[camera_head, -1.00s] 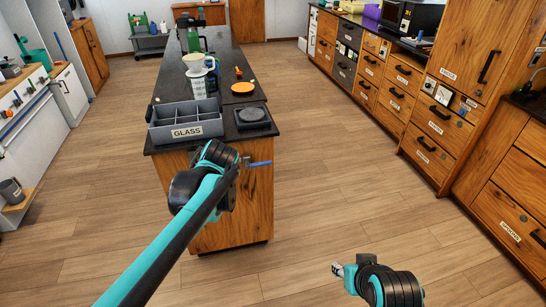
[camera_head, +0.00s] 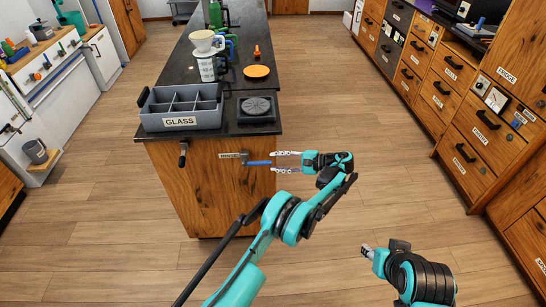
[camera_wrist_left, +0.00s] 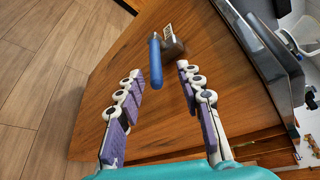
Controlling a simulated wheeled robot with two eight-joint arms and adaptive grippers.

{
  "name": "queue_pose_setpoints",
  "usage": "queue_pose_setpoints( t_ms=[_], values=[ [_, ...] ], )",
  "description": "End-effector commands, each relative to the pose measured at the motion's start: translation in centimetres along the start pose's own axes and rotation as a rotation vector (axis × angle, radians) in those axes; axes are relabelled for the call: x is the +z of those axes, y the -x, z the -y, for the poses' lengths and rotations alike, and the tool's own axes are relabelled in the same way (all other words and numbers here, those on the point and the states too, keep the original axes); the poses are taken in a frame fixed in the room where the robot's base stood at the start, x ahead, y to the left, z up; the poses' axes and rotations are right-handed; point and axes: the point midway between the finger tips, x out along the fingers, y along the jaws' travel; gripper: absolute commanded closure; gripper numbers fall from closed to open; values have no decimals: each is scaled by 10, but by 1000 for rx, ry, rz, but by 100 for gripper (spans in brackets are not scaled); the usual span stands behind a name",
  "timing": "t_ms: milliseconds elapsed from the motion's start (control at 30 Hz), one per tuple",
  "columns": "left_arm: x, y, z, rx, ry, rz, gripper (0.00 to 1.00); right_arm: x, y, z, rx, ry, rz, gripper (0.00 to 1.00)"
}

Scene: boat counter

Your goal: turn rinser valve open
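The rinser valve's blue lever (camera_head: 259,163) sticks out to the right from a grey metal body (camera_head: 236,155) on the wooden front of the island. The lever also shows in the left wrist view (camera_wrist_left: 156,62), its free end in line with the gap between the fingertips.
A grey divided bin labelled GLASS (camera_head: 181,108) stands on the counter beside the rinser. A black knob or handle (camera_head: 183,153) projects from the front, left of the valve. A dripper on a jug (camera_head: 207,58) and an orange disc (camera_head: 256,71) stand behind. Floor around is clear.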

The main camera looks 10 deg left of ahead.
Motion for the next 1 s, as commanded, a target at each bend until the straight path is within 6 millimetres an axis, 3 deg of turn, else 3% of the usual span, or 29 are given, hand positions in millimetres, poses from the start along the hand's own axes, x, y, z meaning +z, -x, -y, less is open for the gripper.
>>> queue_pose_setpoints(
  t_ms=[233,500,700,1000],
  values=[
    [-4,-7,-15,-25,-4,34,63,2,-2,0,0,0,0,60],
    [-4,-51,-15,-23,-3,33,63,11,-15,0,0,0,0,60],
    [-3,-72,-13,-24,-3,31,63,14,-20,0,0,0,0,60],
    [-2,-76,-12,-24,-4,30,63,14,-20,0,0,0,0,60]
  ],
)
